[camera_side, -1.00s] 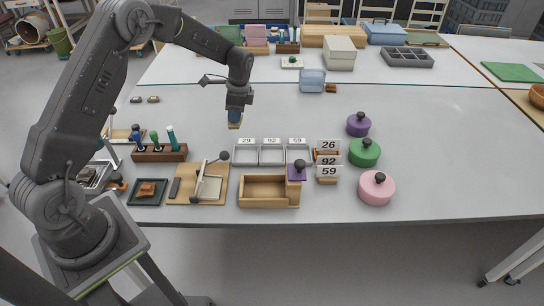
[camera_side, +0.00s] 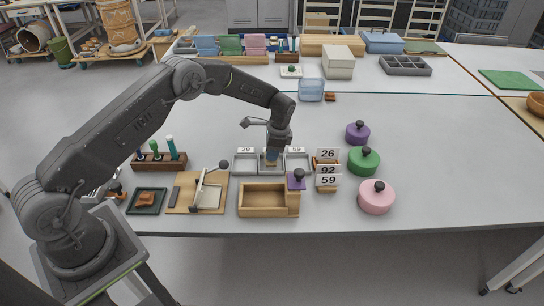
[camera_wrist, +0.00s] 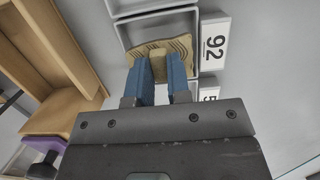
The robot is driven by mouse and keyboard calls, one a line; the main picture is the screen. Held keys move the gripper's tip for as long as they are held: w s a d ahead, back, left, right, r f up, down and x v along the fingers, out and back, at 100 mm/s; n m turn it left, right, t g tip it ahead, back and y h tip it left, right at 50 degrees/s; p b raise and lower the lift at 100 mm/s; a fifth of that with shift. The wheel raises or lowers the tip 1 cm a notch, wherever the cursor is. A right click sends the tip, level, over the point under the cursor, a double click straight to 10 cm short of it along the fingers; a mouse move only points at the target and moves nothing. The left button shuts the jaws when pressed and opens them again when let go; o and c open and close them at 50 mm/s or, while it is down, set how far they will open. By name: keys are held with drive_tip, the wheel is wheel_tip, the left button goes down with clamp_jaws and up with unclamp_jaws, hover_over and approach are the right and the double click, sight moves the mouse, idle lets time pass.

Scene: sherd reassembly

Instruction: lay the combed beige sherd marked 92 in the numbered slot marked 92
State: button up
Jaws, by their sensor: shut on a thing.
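The combed beige sherd (camera_wrist: 181,45) shows in the wrist view with dark curved lines on its face. My gripper (camera_wrist: 160,66) has its blue fingers shut on a beige raised part of it. The sherd is at the grey-walled slot (camera_wrist: 155,14) beside the label 92 (camera_wrist: 215,42), within the slot's outline in this view. I cannot tell whether it touches the slot floor. In the side view my gripper (camera_side: 271,160) is down at the middle slot, between the slots labelled 29 and 59. It hides the middle label and most of the sherd there.
The 29 slot (camera_side: 244,171) and 59 slot (camera_side: 297,170) flank the gripper. A wooden box (camera_side: 262,212) with a purple-topped block (camera_side: 296,182) stands in front. Number cards (camera_side: 328,169) and the green lidded pot (camera_side: 364,161) stand right.

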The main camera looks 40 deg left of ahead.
drive_tip(key=shift+f, duration=0.95)
drive_tip(key=shift+f, duration=0.2)
drive_tip(key=o, duration=0.8)
drive_tip(key=shift+c, duration=0.2)
drive_tip(key=shift+r, duration=0.1)
wheel_tip(320, 180, up, 12)
drive_tip(key=w+d, duration=0.1)
drive_tip(key=shift+w+d, duration=0.25)
drive_tip(key=shift+w, duration=0.05)
